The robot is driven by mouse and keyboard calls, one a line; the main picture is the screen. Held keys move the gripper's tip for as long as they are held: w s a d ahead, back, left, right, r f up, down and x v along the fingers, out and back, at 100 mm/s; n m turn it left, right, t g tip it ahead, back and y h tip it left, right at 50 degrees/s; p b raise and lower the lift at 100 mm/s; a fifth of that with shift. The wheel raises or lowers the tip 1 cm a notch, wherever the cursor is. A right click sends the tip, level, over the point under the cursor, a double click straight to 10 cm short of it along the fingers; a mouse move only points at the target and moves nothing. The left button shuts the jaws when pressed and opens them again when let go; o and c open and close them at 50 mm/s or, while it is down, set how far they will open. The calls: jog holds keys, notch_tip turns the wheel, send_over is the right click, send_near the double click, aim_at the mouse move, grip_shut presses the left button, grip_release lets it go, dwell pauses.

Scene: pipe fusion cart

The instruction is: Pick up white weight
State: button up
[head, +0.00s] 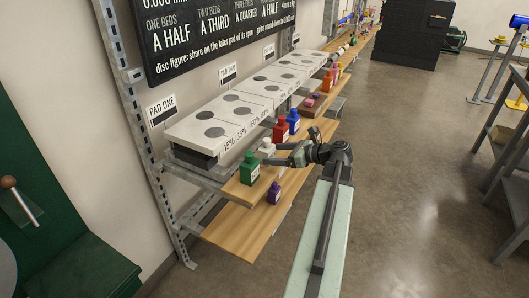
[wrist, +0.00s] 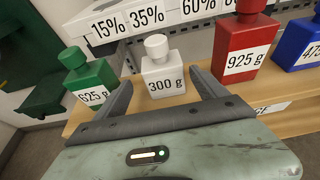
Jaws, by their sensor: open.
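The white weight (wrist: 163,74) is a small bottle-shaped block marked "300 g" with a round knob on top. It stands upright on the wooden shelf. In the head view the white weight (head: 267,146) shows between the green and red weights, partly behind my gripper. My gripper (wrist: 165,92) is open. In the wrist view its two dark fingers reach forward, one on either side of the white weight's lower part. In the head view my gripper (head: 283,155) points left at shelf height.
A green weight (wrist: 88,80) marked "625 g" stands left of the white one. A red weight (wrist: 243,48), "925 g", and a blue weight (wrist: 300,45) stand to the right. A purple weight (head: 274,193) sits on the lower shelf. White pads (head: 220,124) lie behind.

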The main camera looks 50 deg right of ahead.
aim_at(260, 152)
jog(key=x, duration=0.2)
jog(key=b+x, duration=0.1)
jog(key=x, duration=0.2)
jog(key=b+x, duration=0.1)
jog(key=x, duration=0.1)
jog(key=shift+w+d, duration=0.2)
jog(key=shift+w, duration=0.15)
grip_shut()
